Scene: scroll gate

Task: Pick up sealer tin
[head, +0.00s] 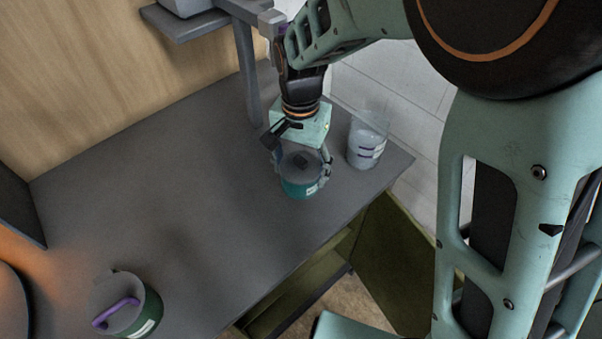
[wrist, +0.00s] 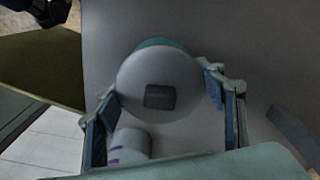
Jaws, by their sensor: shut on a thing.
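The sealer tin, a green tin with a grey lid and a dark square knob (head: 299,187), stands near the right end of the grey table. My gripper (head: 302,170) reaches down over it and is shut on it, one finger on each side. In the wrist view the round grey lid (wrist: 158,76) with its dark square knob fills the space between the fingers of my gripper (wrist: 163,98). The green side shows a little behind the lid. I cannot tell from the frames whether the tin is lifted off the table.
A clear jar with a white label (head: 366,147) stands close to the right of the tin; it also shows in the wrist view (wrist: 130,146). Another green tin with a purple handle (head: 124,306) stands at the front left. A grey post (head: 248,75) rises behind. The table's middle (head: 160,200) is clear.

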